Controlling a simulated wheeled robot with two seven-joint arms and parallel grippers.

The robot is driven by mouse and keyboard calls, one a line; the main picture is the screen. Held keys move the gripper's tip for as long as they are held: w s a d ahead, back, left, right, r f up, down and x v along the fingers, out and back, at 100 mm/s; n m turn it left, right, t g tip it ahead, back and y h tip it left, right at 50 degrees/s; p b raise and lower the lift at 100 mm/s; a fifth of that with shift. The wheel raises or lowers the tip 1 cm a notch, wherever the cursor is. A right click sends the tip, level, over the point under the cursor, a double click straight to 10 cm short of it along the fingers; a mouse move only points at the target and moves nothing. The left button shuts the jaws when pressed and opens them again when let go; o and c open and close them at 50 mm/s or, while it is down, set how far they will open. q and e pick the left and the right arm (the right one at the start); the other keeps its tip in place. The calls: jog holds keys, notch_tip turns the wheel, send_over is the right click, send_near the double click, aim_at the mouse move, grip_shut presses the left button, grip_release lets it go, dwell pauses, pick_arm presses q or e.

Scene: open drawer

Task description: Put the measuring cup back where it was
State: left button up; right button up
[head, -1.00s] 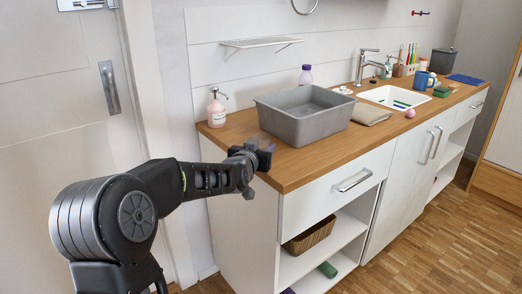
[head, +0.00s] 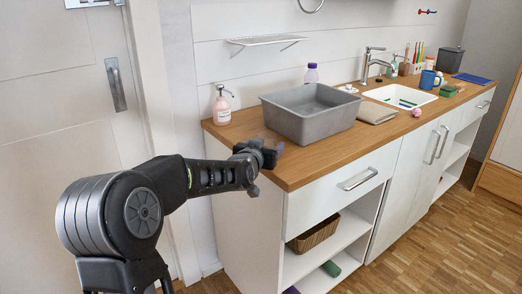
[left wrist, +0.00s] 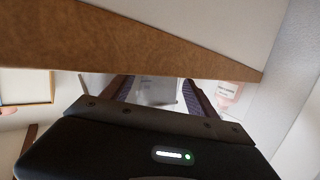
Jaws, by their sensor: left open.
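I cannot make out a measuring cup in either view. My left gripper (head: 272,145) is at the left front corner of the wooden counter (head: 300,168), near its edge, in front of the grey basin (head: 310,114). In the left wrist view, its two fingers (left wrist: 157,84) stand apart with nothing held between them. The grey basin (left wrist: 155,92) shows beyond the gap. The drawer (head: 320,196) under the counter looks shut. My right gripper is not in view.
A pink soap bottle (head: 221,108) stands at the counter's left back. A purple-capped bottle (head: 311,74) is behind the basin. A folded beige cloth (head: 377,114), sink (head: 400,96), pink item (head: 416,112) and blue mug (head: 428,79) lie to the right. A basket (head: 314,234) is on the shelf below.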

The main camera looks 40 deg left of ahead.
pick_arm(q)
jog(key=v, duration=1.2)
jog(key=shift+r, duration=0.1)
dwell(0.4)
